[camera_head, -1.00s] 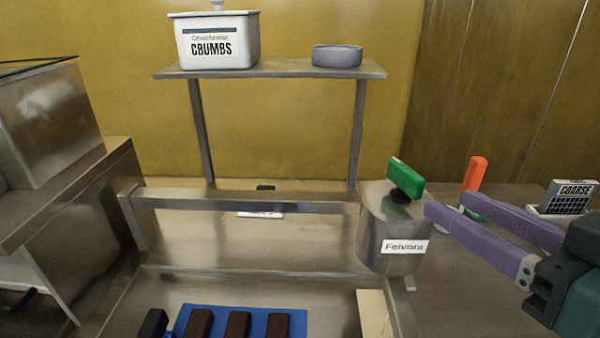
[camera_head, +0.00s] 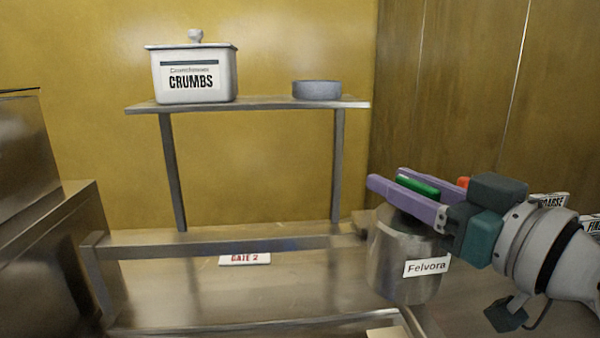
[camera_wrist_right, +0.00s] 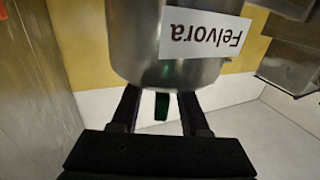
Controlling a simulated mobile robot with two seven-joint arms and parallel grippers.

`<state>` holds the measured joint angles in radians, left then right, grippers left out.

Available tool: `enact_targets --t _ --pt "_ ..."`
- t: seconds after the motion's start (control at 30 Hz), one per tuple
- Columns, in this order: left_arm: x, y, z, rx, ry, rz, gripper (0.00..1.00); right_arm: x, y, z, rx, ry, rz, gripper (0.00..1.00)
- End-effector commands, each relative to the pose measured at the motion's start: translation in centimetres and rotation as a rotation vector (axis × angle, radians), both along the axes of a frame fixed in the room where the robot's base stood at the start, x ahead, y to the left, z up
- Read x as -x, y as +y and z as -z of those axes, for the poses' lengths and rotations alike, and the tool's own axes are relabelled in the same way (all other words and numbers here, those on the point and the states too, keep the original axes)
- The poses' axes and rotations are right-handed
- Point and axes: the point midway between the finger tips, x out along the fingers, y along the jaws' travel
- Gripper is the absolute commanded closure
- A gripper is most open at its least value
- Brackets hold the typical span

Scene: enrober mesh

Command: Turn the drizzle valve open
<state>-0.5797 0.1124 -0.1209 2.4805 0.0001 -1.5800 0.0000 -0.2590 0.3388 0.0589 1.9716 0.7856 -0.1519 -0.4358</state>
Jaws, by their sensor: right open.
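The drizzle valve's green handle (camera_head: 418,185) sits on top of a steel pot (camera_head: 400,258) labelled "Felvora". My right gripper (camera_head: 418,184) comes in from the right above the pot. Its two purple fingers are open, one on each side of the green handle. Whether they touch it cannot be told. In the right wrist view the green handle (camera_wrist_right: 162,106) shows between the two dark fingers (camera_wrist_right: 158,108), below the pot (camera_wrist_right: 165,65), with a gap on each side. My left gripper is not in view.
A steel rail (camera_head: 220,245) runs left from the pot, with a "GATE 2" sign (camera_head: 245,259) beneath. A raised shelf (camera_head: 270,103) holds a white crumbs tin (camera_head: 194,75) and a grey bowl (camera_head: 316,90). An orange item (camera_head: 462,182) is partly hidden behind my gripper.

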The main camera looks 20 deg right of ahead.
Motion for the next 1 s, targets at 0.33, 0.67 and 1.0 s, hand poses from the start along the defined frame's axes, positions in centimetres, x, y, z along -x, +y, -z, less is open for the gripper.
enact_targets --t 0.33,0.67,1.0 --pt "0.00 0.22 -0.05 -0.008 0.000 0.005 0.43 -1.12 0.24 0.04 0.000 0.001 -0.002 0.55" --pt "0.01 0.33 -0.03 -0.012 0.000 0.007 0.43 -1.09 0.23 0.02 0.000 0.001 -0.001 0.81" --pt "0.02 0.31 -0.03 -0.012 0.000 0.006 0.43 -1.08 0.22 0.02 0.000 0.001 -0.001 1.00"
